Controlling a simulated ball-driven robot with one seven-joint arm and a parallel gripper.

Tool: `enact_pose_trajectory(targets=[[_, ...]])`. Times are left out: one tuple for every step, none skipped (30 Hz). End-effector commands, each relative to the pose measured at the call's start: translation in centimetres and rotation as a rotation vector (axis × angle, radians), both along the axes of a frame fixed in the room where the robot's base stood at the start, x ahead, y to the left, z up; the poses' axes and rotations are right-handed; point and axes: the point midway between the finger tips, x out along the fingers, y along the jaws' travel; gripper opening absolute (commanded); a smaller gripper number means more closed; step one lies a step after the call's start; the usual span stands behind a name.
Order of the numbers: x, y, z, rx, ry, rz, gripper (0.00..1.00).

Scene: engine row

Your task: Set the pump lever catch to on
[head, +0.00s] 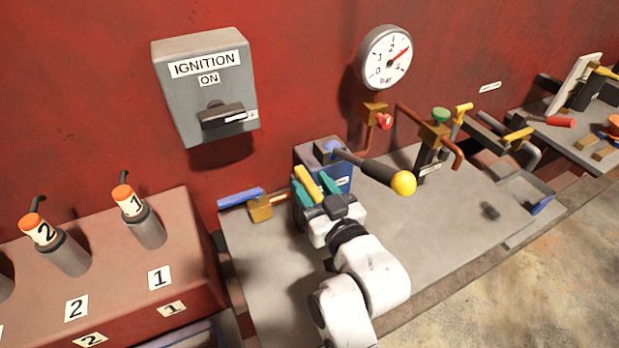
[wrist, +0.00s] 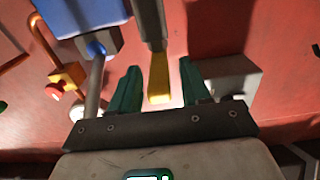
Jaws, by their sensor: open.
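The pump (head: 338,180) is a blue box on the grey bench against the red wall. Its lever (head: 375,170) has a black grip and a yellow ball and points to the right. A small yellow-tipped catch (head: 308,183) sits at the pump's left side. My gripper (head: 313,187) has green fingers and is open around the catch. In the wrist view, the yellow tip (wrist: 159,80) lies between the two fingers (wrist: 160,85), with a gap on each side. The pump's blue body (wrist: 80,15) shows at the upper left there. The catch's markings are hidden.
A blue-handled brass valve (head: 258,207) stands just left of my gripper. The grey ignition box (head: 207,85) and a pressure gauge (head: 385,57) are on the wall above. Brass valves with red and green knobs (head: 437,125) stand to the right. The bench front is clear.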

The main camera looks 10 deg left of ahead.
Motion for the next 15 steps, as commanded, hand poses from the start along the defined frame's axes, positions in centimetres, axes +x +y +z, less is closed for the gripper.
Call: enact_pose_trajectory(targets=[[0.5, 0.4, 0.1, 0.000, 0.000, 0.001, 0.47], [0.8, 0.5, 0.1, 0.000, -0.001, 0.001, 0.47], [1.0, 0.7, 0.1, 0.000, -0.001, 0.000, 0.47], [1.2, 0.8, 0.0, -0.001, -0.001, 0.000, 0.47], [1.3, 0.9, 0.0, -0.001, -0.001, 0.000, 0.47], [1.4, 1.0, 0.0, -0.001, -0.001, 0.000, 0.47], [1.5, 1.0, 0.0, -0.001, -0.001, 0.000, 0.47], [1.6, 1.1, 0.0, -0.001, -0.001, 0.000, 0.47], [1.6, 1.1, 0.0, 0.000, 0.000, -0.001, 0.47], [1.6, 1.1, 0.0, 0.000, 0.000, -0.001, 0.47], [1.6, 1.1, 0.0, 0.000, 0.000, -0.001, 0.47], [1.6, 1.1, 0.0, 0.000, 0.000, -0.001, 0.47], [1.6, 1.1, 0.0, 0.000, 0.000, -0.001, 0.47], [1.6, 1.1, 0.0, 0.000, 0.000, -0.001, 0.47], [1.6, 1.1, 0.0, 0.000, 0.000, -0.001, 0.47]])
